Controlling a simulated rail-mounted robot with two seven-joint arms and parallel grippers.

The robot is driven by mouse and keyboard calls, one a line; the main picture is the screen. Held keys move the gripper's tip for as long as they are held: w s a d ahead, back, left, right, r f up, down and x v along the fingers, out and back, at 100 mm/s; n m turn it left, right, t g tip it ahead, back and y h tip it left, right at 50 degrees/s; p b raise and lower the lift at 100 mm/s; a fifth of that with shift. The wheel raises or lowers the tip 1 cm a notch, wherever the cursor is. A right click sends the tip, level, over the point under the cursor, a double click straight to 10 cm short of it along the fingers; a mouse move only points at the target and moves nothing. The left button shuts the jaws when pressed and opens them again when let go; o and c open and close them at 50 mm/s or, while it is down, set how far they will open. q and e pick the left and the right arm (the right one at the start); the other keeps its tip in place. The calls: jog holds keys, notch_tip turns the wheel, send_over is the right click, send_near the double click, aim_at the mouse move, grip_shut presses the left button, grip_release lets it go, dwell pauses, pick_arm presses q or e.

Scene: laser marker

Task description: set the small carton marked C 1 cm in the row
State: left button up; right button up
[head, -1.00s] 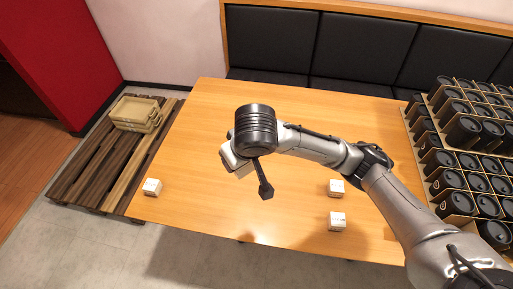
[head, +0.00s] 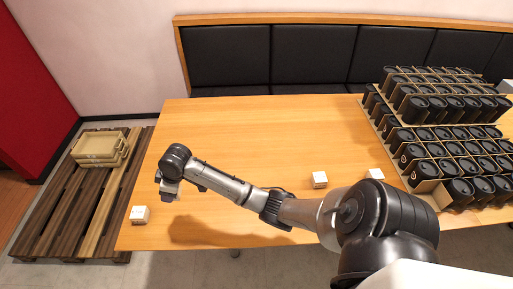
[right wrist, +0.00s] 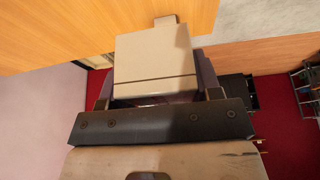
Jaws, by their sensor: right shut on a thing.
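My right gripper (head: 170,191) is low over the left front part of the table in the head view. In the right wrist view the right gripper (right wrist: 157,88) is shut on a pale small carton (right wrist: 155,58), with a finger at each side. No letter can be read on it. In the head view the gripper mostly hides this carton. Another small white carton (head: 139,215) stands at the table's left front edge, just left of the gripper. Two more white cartons, one (head: 319,180) and another (head: 375,174), stand farther right. My left gripper is not in view.
The wooden table (head: 240,125) is clear at its middle and back. Racks of black canisters (head: 440,130) fill its right end. A black padded bench (head: 310,55) stands behind. A dark slatted pallet (head: 60,205) with tan trays (head: 100,147) is at the left.

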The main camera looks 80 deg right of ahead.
jog(key=s+d+f, duration=0.4)
jog(key=d+f, duration=0.1)
jog(key=f, duration=0.2)
jog(key=b, duration=0.3)
send_over(167, 217)
jog(key=s, duration=0.1)
jog(key=f, duration=0.7)
jog(key=shift+s+d+f, duration=0.1)
jog(key=shift+d, duration=0.1)
jog(key=shift+f+b, duration=0.75)
jog(key=shift+f, duration=1.2)
jog(key=shift+f, duration=0.1)
jog(key=shift+f, duration=0.1)
jog(key=o, duration=1)
jog(key=shift+c, duration=0.2)
